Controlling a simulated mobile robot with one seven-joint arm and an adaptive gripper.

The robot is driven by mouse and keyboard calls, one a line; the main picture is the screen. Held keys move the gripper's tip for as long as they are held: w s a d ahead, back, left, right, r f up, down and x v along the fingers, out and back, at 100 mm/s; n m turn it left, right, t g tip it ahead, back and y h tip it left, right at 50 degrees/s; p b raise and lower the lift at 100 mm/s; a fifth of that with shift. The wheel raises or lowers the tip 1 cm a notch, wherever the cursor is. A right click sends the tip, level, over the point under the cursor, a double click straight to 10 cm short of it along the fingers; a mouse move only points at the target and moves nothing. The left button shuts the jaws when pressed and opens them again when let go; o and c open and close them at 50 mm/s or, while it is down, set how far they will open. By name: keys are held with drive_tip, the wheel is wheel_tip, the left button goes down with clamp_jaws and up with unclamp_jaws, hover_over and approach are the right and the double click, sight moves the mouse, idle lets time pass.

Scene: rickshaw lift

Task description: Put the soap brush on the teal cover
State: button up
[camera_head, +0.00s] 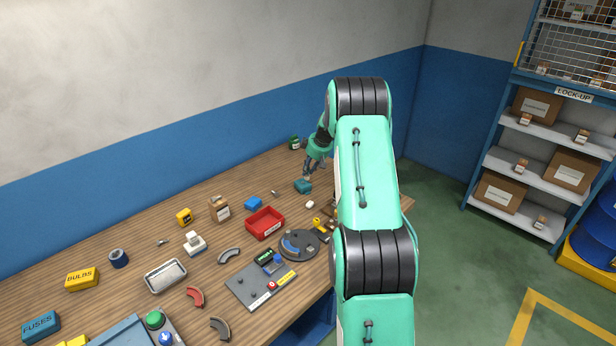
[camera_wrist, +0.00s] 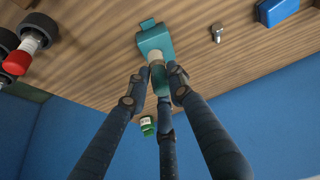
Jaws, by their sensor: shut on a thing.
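The teal cover (camera_head: 303,187) lies on the wooden bench near its far end, below my gripper (camera_head: 308,175). In the wrist view the cover (camera_wrist: 154,40) is a teal block with a small tab. My gripper (camera_wrist: 160,78) is shut on a small cream-and-green piece, which I take to be the soap brush (camera_wrist: 157,62). Its end overlaps the near edge of the cover in that view. I cannot tell whether the two touch. The brush is too small to make out in the head view.
A green jar (camera_head: 294,143) stands behind my gripper by the blue wall. Many other items cover the bench's nearer part. Some bare wood surrounds the teal cover.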

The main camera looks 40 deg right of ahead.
sight(308, 174)
idle(0.3)
drive_tip(key=shift+f+b, duration=0.4)
drive_tip(key=shift+f, duration=1.4)
drive_tip(key=shift+f, duration=0.1)
drive_tip(key=o, duration=0.9)
drive_tip(key=shift+o, duration=0.2)
drive_tip(key=shift+s+r, duration=0.15)
drive_tip(key=shift+r, duration=0.4)
drive_tip(key=p+v, duration=0.2)
drive_tip(key=v, duration=0.9)
